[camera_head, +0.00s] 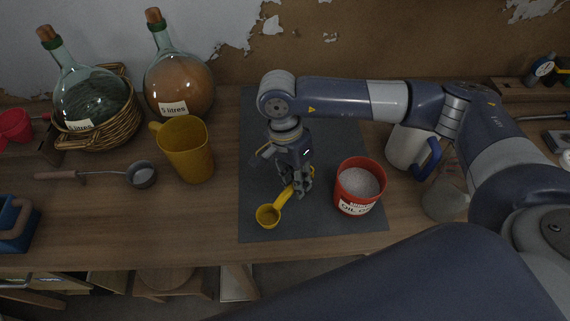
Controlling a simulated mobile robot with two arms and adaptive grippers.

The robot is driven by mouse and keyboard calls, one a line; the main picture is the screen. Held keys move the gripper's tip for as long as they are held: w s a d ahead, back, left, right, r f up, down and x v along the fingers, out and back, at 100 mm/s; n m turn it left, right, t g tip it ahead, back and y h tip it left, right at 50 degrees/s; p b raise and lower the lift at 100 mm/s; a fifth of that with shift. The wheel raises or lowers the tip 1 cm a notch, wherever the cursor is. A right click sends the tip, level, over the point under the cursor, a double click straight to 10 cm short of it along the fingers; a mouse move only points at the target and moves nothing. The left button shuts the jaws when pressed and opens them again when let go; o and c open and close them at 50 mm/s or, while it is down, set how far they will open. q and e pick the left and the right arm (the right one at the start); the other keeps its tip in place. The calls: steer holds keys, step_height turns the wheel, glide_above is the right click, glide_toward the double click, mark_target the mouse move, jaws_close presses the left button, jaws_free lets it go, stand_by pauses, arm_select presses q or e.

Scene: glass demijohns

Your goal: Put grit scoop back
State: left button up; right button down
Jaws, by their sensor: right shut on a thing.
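The grit scoop is a small yellow scoop (268,215) with its cup at the lower left and its handle running up to the right. It is over the dark grey mat (262,120). My right gripper (297,188) points down and is shut on the scoop's handle. I cannot tell whether the scoop touches the mat. A red tub (345,193) full of pale grit stands on the mat just right of the gripper, its label partly readable. My left gripper is not in view.
A white jug with a blue handle (403,148) and a funnel (440,203) stand right. The mat's front left is clear.

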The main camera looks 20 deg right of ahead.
steer(key=w, duration=0.2)
steer(key=w+p, duration=0.1)
steer(key=w, duration=0.3)
steer(key=shift+w+a+f+p, duration=0.15)
steer(key=shift+w+f+p, duration=0.1)
steer(key=shift+w+p, duration=0.15)
steer(key=shift+p+x, duration=0.85)
steer(key=shift+x, duration=0.4)
steer(key=shift+w+a+f, duration=0.15)
steer(key=shift+w+f, duration=0.05)
steer(key=shift+f, duration=0.5)
steer(key=c, duration=2)
jaws_free()
steer(key=shift+f, duration=0.1)
steer(key=o, duration=0.5)
steer(key=shift+c, duration=0.2)
